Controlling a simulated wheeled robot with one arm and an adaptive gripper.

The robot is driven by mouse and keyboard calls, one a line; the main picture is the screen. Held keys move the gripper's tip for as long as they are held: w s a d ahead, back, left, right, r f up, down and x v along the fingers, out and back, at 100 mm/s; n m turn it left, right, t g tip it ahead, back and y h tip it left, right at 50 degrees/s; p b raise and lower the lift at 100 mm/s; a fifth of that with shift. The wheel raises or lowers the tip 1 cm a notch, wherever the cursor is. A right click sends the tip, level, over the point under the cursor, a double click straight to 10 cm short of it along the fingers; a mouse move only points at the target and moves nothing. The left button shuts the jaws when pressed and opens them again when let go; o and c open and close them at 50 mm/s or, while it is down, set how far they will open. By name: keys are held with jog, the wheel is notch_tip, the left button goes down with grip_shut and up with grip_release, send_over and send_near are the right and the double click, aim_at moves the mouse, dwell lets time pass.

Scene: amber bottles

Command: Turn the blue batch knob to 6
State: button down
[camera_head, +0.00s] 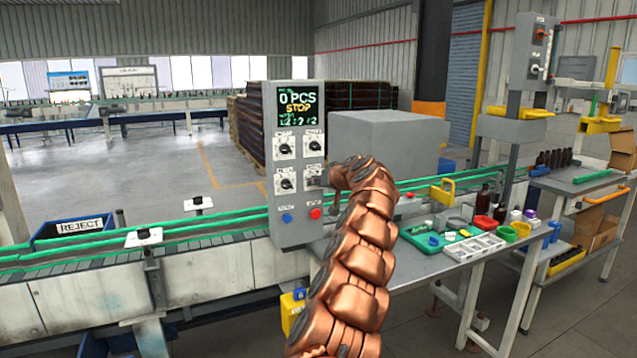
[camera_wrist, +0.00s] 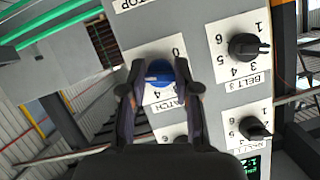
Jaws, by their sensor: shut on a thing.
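The blue batch knob (camera_wrist: 158,70) shows between the two dark fingers of my gripper (camera_wrist: 157,78) in the wrist view, and the gripper is shut on it. Its white plate (camera_wrist: 172,131) carries a partly covered label ending in "ATCH"; a 0 and a 4 show, and other marks are hidden. I cannot tell which number the knob points to. In the head view my gripper (camera_head: 332,178) reaches the lower right of the grey control panel (camera_head: 293,236) and hides the blue knob.
Black knobs, one labelled BELT (camera_wrist: 245,47) and another (camera_wrist: 254,129), sit close by on the panel. The panel's screen (camera_head: 297,106) reads "0 PCS STOP". A blue button (camera_head: 287,218) and a red button (camera_head: 315,213) lie below. A cluttered table (camera_head: 452,284) stands to the right.

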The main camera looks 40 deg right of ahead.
jog(key=shift+f+m+t+y+p, duration=0.2)
jog(key=shift+m+t+y+p, duration=0.25)
jog(key=shift+m+y, duration=0.6)
jog(key=shift+m, duration=0.35)
jog(key=c, duration=0.8)
grip_release()
jog(key=shift+r, duration=0.1)
jog(key=shift+h, duration=0.35)
jog(key=shift+v, duration=6)
jog(key=shift+d, duration=0.1)
